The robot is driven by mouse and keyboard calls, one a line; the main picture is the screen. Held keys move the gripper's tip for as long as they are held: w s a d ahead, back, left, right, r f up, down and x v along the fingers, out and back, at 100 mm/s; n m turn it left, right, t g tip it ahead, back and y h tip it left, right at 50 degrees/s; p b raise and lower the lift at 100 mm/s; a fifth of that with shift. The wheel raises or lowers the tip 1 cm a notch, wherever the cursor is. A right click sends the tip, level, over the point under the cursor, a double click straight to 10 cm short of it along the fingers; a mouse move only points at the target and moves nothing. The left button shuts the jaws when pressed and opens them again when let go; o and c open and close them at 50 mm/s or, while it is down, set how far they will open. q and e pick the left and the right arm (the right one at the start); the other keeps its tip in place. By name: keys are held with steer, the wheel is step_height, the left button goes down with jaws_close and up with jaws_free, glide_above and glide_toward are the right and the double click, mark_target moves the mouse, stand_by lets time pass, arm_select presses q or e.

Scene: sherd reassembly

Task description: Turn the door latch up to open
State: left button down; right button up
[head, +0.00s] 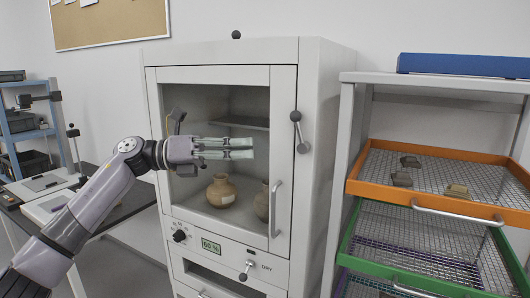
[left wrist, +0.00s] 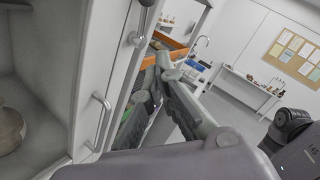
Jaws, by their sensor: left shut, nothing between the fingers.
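The door latch (head: 299,132) is a dark pivot with a short lever and a ball knob, on the upper right of the white cabinet's front frame. Its lever hangs down. It also shows at the top of the left wrist view (left wrist: 143,22). The glazed cabinet door (head: 283,110) looks closed, with a vertical bar handle (head: 274,208) below the latch. My left gripper (head: 252,148) is shut and empty, in front of the door glass. Its fingertips point right toward the latch knob, with a gap in the picture. My right gripper is not in view.
Brown pots (head: 222,191) stand inside the cabinet. A rack to the right holds an orange tray (head: 440,195) with sherds and a green tray (head: 345,258). A dark-topped table (head: 135,200) stands at left. The space before the door is otherwise clear.

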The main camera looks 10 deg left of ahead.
arm_select(q)
steer(key=a, duration=0.2)
steer(key=a+f, duration=0.1)
steer(key=a, duration=0.1)
steer(key=shift+s+b, duration=0.1)
steer(key=shift+b, duration=0.3)
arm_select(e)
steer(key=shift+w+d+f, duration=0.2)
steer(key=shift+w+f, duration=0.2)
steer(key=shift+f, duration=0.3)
